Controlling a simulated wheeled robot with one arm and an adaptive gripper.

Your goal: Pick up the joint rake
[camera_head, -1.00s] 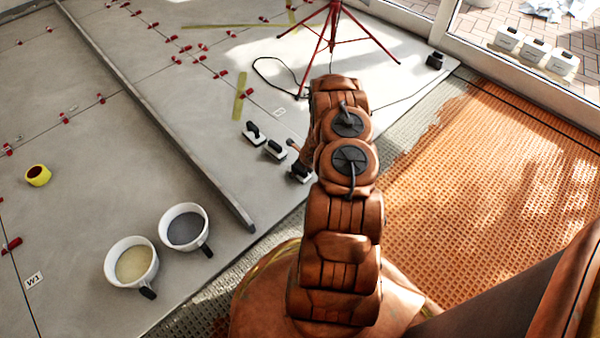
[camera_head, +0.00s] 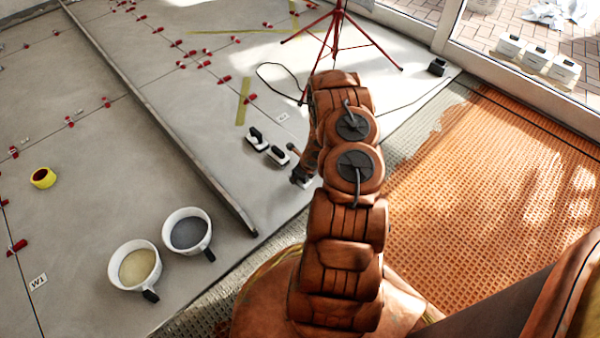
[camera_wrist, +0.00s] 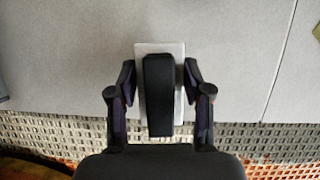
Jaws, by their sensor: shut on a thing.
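The joint rake shows in the wrist view as a black handle (camera_wrist: 159,95) over a light rectangular plate (camera_wrist: 173,48). My gripper (camera_wrist: 160,85) has one finger on each side of the handle and is shut on it. In the head view my gripper (camera_head: 299,178) is low at the right end of a row of small tools, partly hidden behind my arm. The held tool is mostly hidden there. I cannot tell whether its plate touches the floor.
Two similar black-handled tools (camera_head: 256,139) (camera_head: 278,155) stand just left of the gripper. Two cups (camera_head: 134,266) (camera_head: 187,232), a yellow tape roll (camera_head: 43,178) and a long metal bar (camera_head: 160,120) lie further left. A red tripod (camera_head: 335,40) stands behind; orange matting (camera_head: 480,190) is at right.

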